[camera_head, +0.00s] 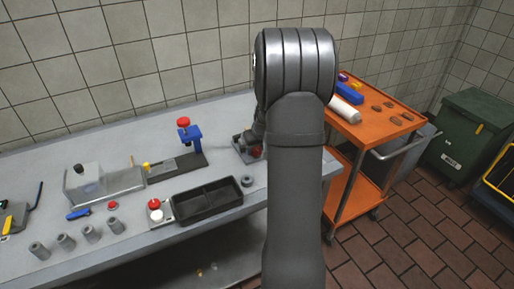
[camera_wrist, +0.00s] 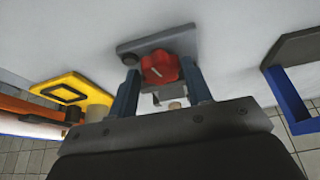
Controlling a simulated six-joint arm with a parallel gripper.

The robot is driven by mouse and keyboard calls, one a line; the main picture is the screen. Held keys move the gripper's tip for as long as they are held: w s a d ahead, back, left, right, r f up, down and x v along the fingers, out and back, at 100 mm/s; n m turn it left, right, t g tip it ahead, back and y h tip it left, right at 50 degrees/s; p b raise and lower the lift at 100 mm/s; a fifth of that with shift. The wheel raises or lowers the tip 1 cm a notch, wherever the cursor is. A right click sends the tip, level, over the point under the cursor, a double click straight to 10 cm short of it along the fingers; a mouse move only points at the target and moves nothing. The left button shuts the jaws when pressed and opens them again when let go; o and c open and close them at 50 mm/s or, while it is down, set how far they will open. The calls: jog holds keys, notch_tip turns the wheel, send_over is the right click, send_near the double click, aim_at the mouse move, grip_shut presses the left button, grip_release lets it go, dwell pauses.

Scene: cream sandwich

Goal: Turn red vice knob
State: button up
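A red lobed knob (camera_wrist: 158,67) with a pale line on its face sits on a grey plate (camera_wrist: 128,49) in the wrist view. My gripper (camera_wrist: 160,72) has its two fingers apart, one on each side of this knob. A narrow gap shows on the left side; contact on the right is unclear. In the head view a small red part (camera_head: 256,152) shows beside my arm, which hides most of that spot.
An orange trolley (camera_head: 378,130) stands to the right. A yellow part (camera_wrist: 70,88) and a blue part (camera_wrist: 287,98) flank the gripper.

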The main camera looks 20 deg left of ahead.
jog(key=c, duration=0.5)
jog(key=shift+m, duration=0.3)
jog(key=m, duration=0.1)
jog(key=m+h, duration=0.1)
jog(key=m, duration=0.1)
jog(key=m+t, duration=0.1)
jog(key=shift+s+a+m+h, duration=0.2)
jog(key=shift+a+m+h, duration=0.1)
jog(key=shift+m+h, duration=0.1)
jog(key=shift+a+m+h, duration=0.15)
jog(key=shift+m+h, duration=0.65)
jog(key=shift+m, duration=1.1)
